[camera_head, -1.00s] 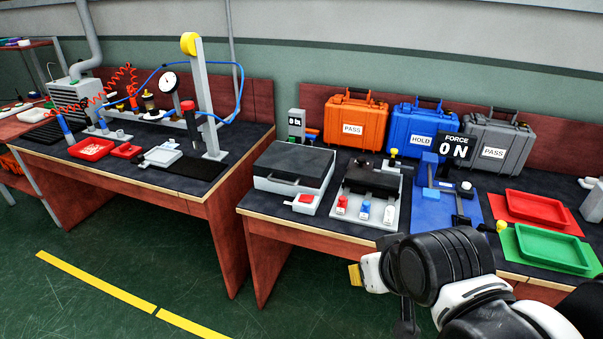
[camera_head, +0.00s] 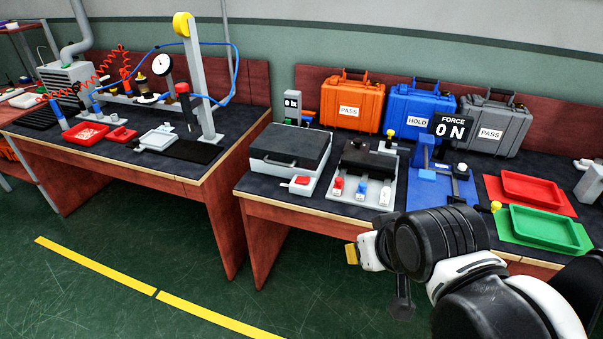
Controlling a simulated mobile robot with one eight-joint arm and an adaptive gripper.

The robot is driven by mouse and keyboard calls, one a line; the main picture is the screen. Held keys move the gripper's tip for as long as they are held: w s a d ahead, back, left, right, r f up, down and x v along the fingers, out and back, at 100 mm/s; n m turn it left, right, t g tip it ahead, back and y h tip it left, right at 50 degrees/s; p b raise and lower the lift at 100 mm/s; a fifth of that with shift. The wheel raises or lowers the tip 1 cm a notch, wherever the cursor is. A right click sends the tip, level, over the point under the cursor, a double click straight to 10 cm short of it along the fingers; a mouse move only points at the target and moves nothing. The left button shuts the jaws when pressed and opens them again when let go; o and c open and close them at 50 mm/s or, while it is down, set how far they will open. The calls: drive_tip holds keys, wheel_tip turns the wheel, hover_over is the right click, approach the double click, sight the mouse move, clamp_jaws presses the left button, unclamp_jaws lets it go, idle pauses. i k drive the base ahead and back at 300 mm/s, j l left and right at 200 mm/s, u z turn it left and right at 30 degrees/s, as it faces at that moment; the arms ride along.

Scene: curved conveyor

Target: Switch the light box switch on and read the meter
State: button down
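A grey box with a black lid (camera_head: 291,146) stands at the left end of the right bench and looks like the light box. My gripper (camera_head: 401,301) hangs in front of the bench edge, right of and below the switch, touching neither. Its fingers are mostly hidden and their opening is unclear.
A white fixture (camera_head: 389,196) with red, blue and white knobs stands right of the box. A blue force stand (camera_head: 431,192) has a display reading 0 N (camera_head: 452,132). Orange (camera_head: 352,100), blue (camera_head: 420,108) and grey (camera_head: 497,124) cases line the back. Red and green trays lie right.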

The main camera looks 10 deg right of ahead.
sight(302, 180)
drive_tip(key=i+l+u, duration=0.25)
drive_tip(key=i+l, duration=0.35)
drive_tip(key=i+l+u, duration=0.25)
drive_tip(key=i+l, duration=0.3)
drive_tip(key=l, duration=0.2)
